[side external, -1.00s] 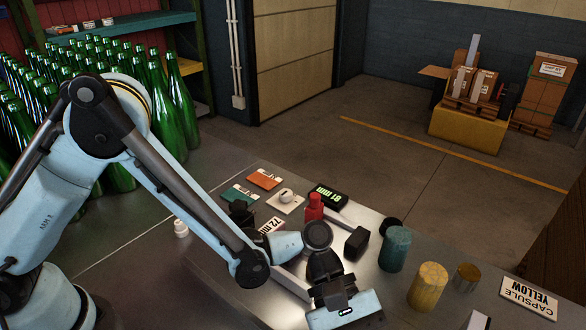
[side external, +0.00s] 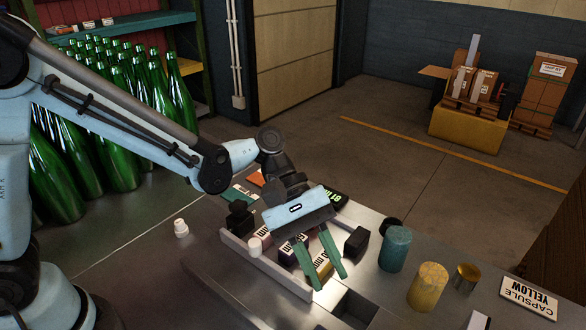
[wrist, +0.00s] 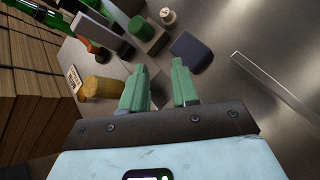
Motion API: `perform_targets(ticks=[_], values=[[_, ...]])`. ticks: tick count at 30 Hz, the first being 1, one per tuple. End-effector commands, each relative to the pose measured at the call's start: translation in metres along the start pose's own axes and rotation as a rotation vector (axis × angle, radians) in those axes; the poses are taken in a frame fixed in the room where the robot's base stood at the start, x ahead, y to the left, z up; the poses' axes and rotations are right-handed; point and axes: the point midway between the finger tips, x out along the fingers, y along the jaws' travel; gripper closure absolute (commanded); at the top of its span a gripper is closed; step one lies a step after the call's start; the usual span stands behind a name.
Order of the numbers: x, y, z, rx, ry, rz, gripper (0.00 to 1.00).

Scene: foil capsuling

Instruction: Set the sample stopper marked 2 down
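My gripper (side external: 318,283) has two green fingers spread apart, with nothing seen between them. It hangs over the row of labelled blocks near the metal rail (side external: 262,268). The open fingers also show in the wrist view (wrist: 160,68). A small white stopper (side external: 181,228) stands on the table at the left. Another white piece (side external: 255,246) is by the rail, left of the gripper. A small pale stopper-like piece (wrist: 168,17) shows at the top of the wrist view. No number can be read on any of them, so I cannot tell which is marked 2.
A teal cylinder (side external: 395,249), a yellow cylinder (side external: 428,288) and a gold cup (side external: 467,279) stand to the right. A black block (side external: 356,242) is close to the right finger. A square recess (side external: 357,308) lies at the front. Green bottles (side external: 120,150) crowd the left.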

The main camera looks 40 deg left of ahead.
Motion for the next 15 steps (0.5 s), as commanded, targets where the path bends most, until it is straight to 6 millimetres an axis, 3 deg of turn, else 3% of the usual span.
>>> perform_targets(ticks=[8,15], values=[[-0.076,-0.028,-0.024,0.322,0.425,0.045,0.71],[-0.139,-0.072,-0.044,0.615,0.789,-0.074,0.71]])
